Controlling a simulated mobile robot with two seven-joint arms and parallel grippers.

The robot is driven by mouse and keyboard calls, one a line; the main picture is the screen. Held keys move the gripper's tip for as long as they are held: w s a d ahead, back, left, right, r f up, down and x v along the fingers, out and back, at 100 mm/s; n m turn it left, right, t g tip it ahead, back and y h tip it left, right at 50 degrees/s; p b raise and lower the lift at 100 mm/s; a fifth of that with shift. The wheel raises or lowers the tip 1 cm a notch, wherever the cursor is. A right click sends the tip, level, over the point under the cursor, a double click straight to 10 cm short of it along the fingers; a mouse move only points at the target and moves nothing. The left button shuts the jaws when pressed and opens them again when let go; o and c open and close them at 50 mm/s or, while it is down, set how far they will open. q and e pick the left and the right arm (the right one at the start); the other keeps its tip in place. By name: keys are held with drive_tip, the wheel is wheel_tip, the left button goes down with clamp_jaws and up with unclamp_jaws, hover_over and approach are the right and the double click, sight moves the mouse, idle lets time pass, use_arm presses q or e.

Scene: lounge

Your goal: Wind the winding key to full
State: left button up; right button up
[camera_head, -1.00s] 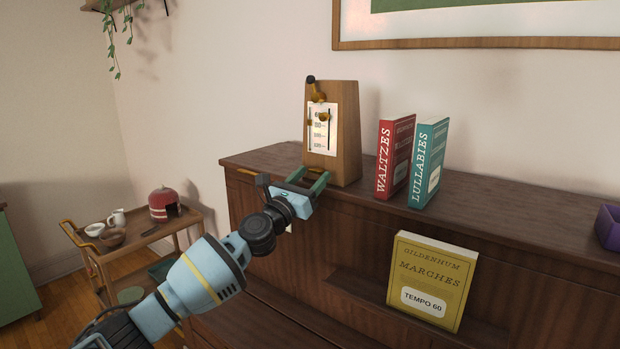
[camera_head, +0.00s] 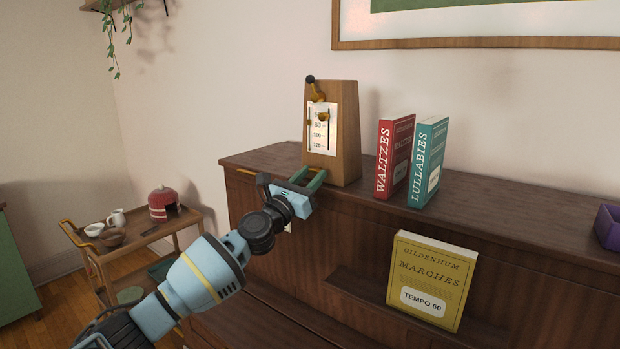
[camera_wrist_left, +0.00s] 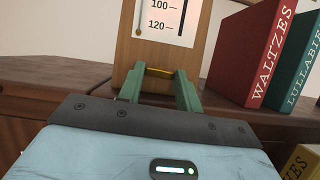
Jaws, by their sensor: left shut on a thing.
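A wooden metronome (camera_head: 346,140) with a white tempo scale stands upright on top of the dark wooden piano. It also shows in the left wrist view (camera_wrist_left: 199,50). A brass winding key (camera_wrist_left: 159,72) sits low on its front face, between my green fingertips. My left gripper (camera_head: 311,174) reaches up to the metronome's base from the front left. In the left wrist view my left gripper (camera_wrist_left: 160,78) is shut on the winding key, one finger at each end. The key is hard to make out in the head view. My right gripper is not in view.
A red Waltzes book (camera_head: 394,158) and a teal Lullabies book (camera_head: 428,163) stand right of the metronome. A yellow Marches book (camera_head: 432,280) leans on the ledge below. A purple box (camera_head: 609,228) is at the right edge. A trolley (camera_head: 101,259) stands at left.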

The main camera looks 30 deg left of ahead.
use_arm(q)
drive_tip(key=m+g+h, duration=0.2)
drive_tip(key=m, duration=0.5)
drive_tip(key=m+g+h, duration=0.2)
drive_tip(key=m, duration=0.5)
drive_tip(key=r+m+g+h+b, duration=0.1)
drive_tip(key=m+g, duration=0.1)
drive_tip(key=m, duration=0.5)
drive_tip(key=shift+a+m+h, duration=0.3)
drive_tip(key=shift+a+h, duration=0.1)
drive_tip(key=m+g+y+p, duration=0.1)
drive_tip(key=m, duration=0.3)
drive_tip(key=shift+r, duration=0.15)
drive_tip(key=shift+d+m+g+y, duration=0.1)
drive_tip(key=shift+m+g+y, duration=0.35)
drive_tip(key=shift+m, duration=0.45)
drive_tip(key=shift+m+g+y, duration=0.25)
drive_tip(key=shift+m+y, duration=0.4)
drive_tip(key=shift+m, duration=0.45)
drive_tip(key=o, duration=1)
drive_tip(key=shift+d, duration=0.1)
